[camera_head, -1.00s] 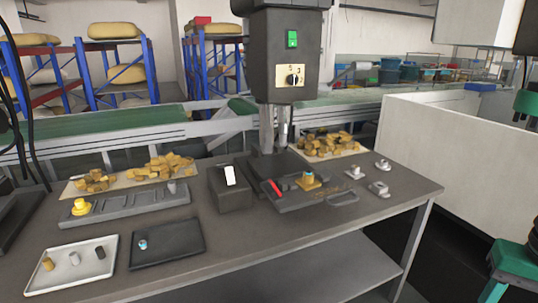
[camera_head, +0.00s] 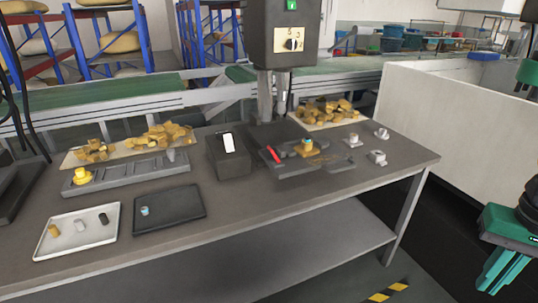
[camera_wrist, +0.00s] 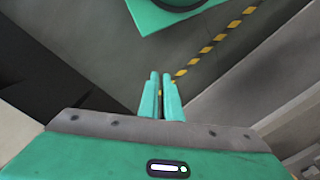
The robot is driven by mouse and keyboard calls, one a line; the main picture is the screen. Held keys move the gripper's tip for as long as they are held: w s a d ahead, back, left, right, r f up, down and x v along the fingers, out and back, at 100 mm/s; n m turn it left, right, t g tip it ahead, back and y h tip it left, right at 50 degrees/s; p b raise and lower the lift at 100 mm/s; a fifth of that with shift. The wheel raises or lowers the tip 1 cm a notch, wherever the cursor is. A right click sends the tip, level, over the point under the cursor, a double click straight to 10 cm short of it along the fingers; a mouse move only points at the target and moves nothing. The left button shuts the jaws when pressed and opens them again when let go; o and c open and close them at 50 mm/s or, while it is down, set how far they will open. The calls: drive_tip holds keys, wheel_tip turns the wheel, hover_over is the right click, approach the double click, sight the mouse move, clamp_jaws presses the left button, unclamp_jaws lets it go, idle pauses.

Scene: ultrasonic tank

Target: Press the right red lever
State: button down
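One red lever (camera_head: 274,154) shows in the head view. It sits at the left end of a low dark fixture (camera_head: 290,168) below the dark press column, beside a brass-coloured block with a blue top (camera_head: 306,148). I see no second red lever. My green gripper (camera_head: 492,282) is at the lower right of the head view, off the table's right side and far from the lever. In the wrist view its two green fingers (camera_wrist: 160,78) lie almost together with nothing between them, pointing toward the floor. The lever is not in the wrist view.
A dark box with a white rocker (camera_head: 229,143) stands left of the lever. Small metal parts (camera_head: 377,157) lie to its right. A white tray (camera_head: 98,243) and a black tray (camera_head: 180,221) are on the left. A pale wall (camera_head: 450,130) stands beyond the table's right end.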

drive_tip(key=w+d+f+n+h, duration=0.2)
drive_tip(key=w+d+f+h, duration=0.15)
drive_tip(key=w, duration=0.35)
drive_tip(key=w+d+f+n+h, duration=0.25)
drive_tip(key=w+f, duration=0.25)
drive_tip(key=w, duration=0.3)
drive_tip(key=w+a+r+n+t+h, duration=0.2)
drive_tip(key=w+a+n+t+h, duration=0.4)
drive_tip(key=w, duration=0.7)
drive_tip(key=w+a+r+n+t+y, duration=0.2)
drive_tip(key=w+a+n+t, duration=0.25)
drive_tip(key=a, duration=0.55)
drive_tip(key=w+a+r+n+t+y, duration=0.15)
drive_tip(key=w+a+n+t, duration=0.35)
drive_tip(key=a, duration=0.5)
drive_tip(key=s+a+n+t+y, duration=0.1)
drive_tip(key=s+a+n+y, duration=0.1)
drive_tip(key=a+n+y, duration=0.4)
drive_tip(key=s+a+f+n+t+y, duration=0.1)
drive_tip(key=a+n+y, duration=0.5)
drive_tip(key=a, duration=1)
drive_tip(key=shift+s+f+t, duration=0.25)
drive_tip(key=shift+s+t, duration=0.5)
drive_tip(key=shift+s, duration=0.35)
